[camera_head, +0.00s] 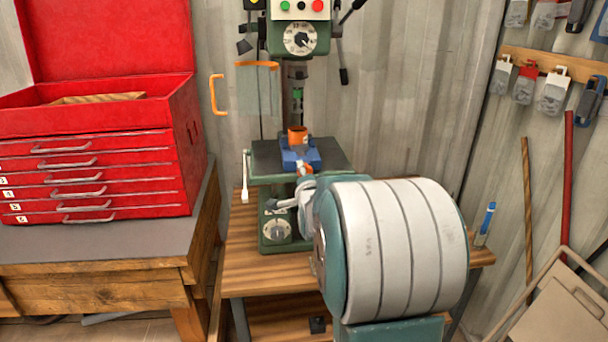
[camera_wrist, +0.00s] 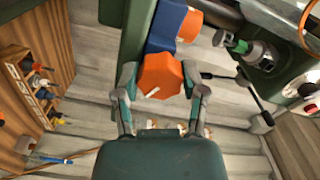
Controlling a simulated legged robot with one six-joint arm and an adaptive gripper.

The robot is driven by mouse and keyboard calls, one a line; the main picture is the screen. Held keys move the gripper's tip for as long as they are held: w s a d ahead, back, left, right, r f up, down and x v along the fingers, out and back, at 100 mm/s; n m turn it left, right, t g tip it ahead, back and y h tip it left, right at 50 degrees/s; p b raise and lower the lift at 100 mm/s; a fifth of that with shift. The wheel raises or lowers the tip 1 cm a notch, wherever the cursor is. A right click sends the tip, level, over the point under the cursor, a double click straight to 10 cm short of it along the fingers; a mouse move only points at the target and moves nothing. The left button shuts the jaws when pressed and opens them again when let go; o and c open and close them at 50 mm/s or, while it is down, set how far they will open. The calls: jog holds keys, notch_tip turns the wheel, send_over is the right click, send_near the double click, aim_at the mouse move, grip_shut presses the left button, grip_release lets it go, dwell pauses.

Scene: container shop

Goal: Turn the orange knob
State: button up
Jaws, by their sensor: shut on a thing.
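The orange knob (camera_wrist: 158,76) is an angular knob with a white mark on its face. It sits at the end of a blue vise (camera_wrist: 166,24), and an orange cylinder (camera_wrist: 190,26) is at the vise's other side. My gripper (camera_wrist: 160,82) has one finger on each side of the knob and is shut on it. In the head view the blue vise (camera_head: 301,158) rests on the drill press table with the orange cylinder (camera_head: 297,136) upright on it. The knob (camera_head: 304,177) shows only partly there, with my gripper (camera_head: 303,184) at it.
The green drill press (camera_head: 278,226) stands on a wooden bench (camera_head: 252,274). An orange-framed clear guard (camera_head: 256,90) hangs left of its column. A red toolbox (camera_head: 90,150) stands on the left bench. Tools hang on the right wall rack (camera_head: 560,64).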

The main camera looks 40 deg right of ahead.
jog(key=m, duration=0.4)
jog(key=shift+s+d, duration=0.1)
jog(key=shift+f+m, duration=0.15)
jog(key=shift+m, duration=1.55)
jog(key=shift+f, duration=0.1)
jog(key=o, duration=0.9)
jog(key=shift+s, duration=0.1)
jog(key=shift+o, duration=1.2)
